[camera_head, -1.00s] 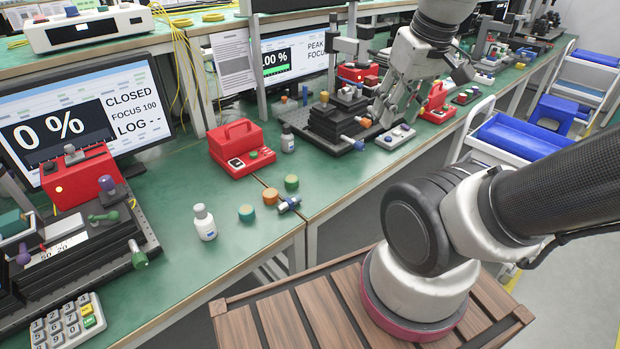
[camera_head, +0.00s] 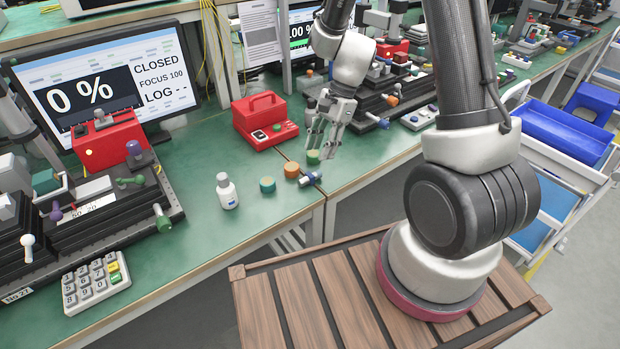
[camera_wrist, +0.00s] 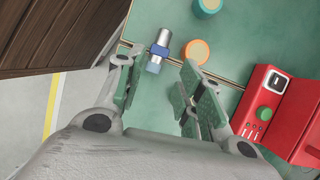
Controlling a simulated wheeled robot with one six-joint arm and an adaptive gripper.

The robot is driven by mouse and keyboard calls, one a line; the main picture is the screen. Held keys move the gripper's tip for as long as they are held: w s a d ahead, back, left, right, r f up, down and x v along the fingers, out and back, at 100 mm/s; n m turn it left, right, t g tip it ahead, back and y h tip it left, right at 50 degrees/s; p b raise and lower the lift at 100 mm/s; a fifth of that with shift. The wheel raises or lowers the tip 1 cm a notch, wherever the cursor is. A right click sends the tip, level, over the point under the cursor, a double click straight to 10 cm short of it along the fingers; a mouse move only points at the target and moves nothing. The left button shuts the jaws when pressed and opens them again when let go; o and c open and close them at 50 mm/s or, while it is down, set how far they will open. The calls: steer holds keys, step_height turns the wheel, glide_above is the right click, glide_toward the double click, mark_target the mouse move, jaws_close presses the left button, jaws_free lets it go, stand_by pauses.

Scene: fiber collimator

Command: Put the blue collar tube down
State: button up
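The blue collar tube (camera_head: 309,178) is a short silver tube with a blue band. It lies on the green bench top near the front edge, beside the orange cap (camera_head: 291,169) and green cap (camera_head: 313,157). My gripper (camera_head: 320,145) is above the bench, just behind the tube in the head view, fingers pointing down. In the wrist view the tube (camera_wrist: 159,49) shows beyond the open fingers (camera_wrist: 160,75), apart from them. Nothing is between the finger pads. The green cap is not visible in the wrist view.
A teal cap (camera_head: 267,185) and a white bottle (camera_head: 227,191) stand left of the tube. A red case (camera_head: 264,121) sits behind, and a black stage (camera_head: 372,104) is to the right. The bench's front edge is close to the tube.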

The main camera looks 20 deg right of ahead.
mark_target(310, 174)
steer(key=shift+m, duration=0.4)
steer(key=x, duration=0.8)
steer(key=shift+s+a+r, duration=0.1)
steer(key=shift+s+r, duration=0.05)
steer(key=c, duration=0.8)
